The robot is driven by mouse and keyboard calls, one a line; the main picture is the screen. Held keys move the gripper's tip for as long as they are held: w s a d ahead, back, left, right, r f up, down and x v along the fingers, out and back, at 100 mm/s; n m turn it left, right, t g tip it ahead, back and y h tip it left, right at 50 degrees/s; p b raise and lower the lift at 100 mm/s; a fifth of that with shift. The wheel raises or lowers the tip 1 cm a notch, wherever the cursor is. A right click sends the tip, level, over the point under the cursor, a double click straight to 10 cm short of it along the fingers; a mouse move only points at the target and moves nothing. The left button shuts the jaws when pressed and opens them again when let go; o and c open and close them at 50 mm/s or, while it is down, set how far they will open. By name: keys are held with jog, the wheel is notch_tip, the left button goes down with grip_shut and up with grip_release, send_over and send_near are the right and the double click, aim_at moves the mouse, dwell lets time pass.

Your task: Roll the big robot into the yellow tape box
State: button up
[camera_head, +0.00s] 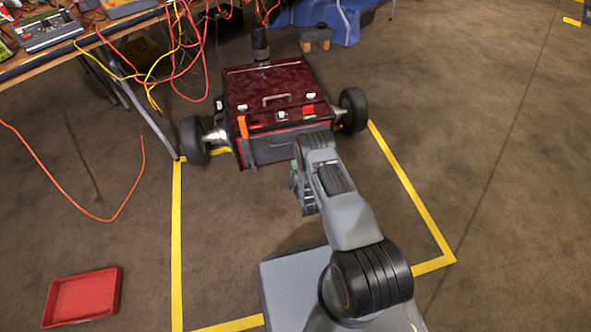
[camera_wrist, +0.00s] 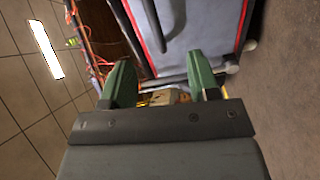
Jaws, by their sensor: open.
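The big robot (camera_head: 268,88) is a dark red box with a top handle and two black wheels. In the head view it stands across the far side of the yellow tape box (camera_head: 177,240), mostly beyond that line. Its near face hangs over the line and hides part of it. My gripper (camera_head: 296,174) is just in front of the robot's near face, over the box, and empty. In the wrist view my gripper (camera_wrist: 161,78) has its two green fingers apart. The robot's grey and red side (camera_wrist: 195,25) shows beyond them. I cannot tell whether they touch it.
A cluttered workbench (camera_head: 95,38) with hanging cables stands at the upper left, its leg close to the robot's left wheel. An orange cable (camera_head: 60,180) and a red tray (camera_head: 83,297) lie left of the box. A blue cloth-like thing (camera_head: 335,18) lies behind. The right floor is clear.

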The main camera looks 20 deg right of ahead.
aim_at(288, 143)
jog(key=shift+n, duration=0.4)
jog(key=shift+w+r+b, duration=0.2)
jog(key=shift+w+b, duration=0.85)
jog(key=shift+w, duration=2.35)
jog(key=shift+w+r+b, duration=0.15)
jog(key=shift+w+b, duration=0.85)
jog(key=shift+w, duration=2.4)
grip_shut()
